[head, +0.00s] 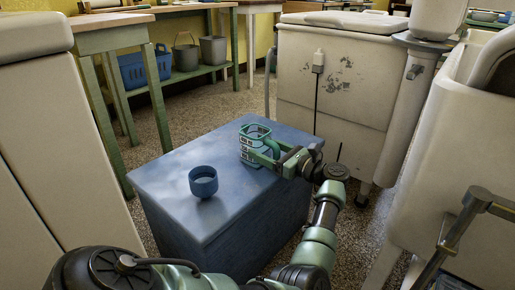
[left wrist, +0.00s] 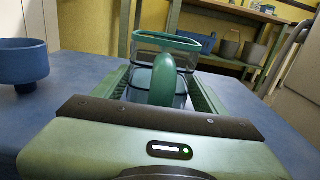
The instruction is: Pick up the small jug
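The small jug (head: 254,145) is clear with a green rim, green handle and dark markings. It stands upright on the blue box-shaped table (head: 165,180), near its far right edge. My left gripper (head: 262,155) reaches it from the right at table height. In the left wrist view, the jug (left wrist: 174,42) is straight ahead with its green handle toward me. The open fingers of my left gripper (left wrist: 160,92) lie on either side of the handle and lower body. Any contact is hard to make out. My right gripper is not in view.
A blue cup (head: 203,182) stands on the table left of the jug, and it also shows in the left wrist view (left wrist: 22,62). White washers stand close behind (head: 335,85) and at the right (head: 430,170). A bench shelf holds a blue basket (head: 143,68) and buckets.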

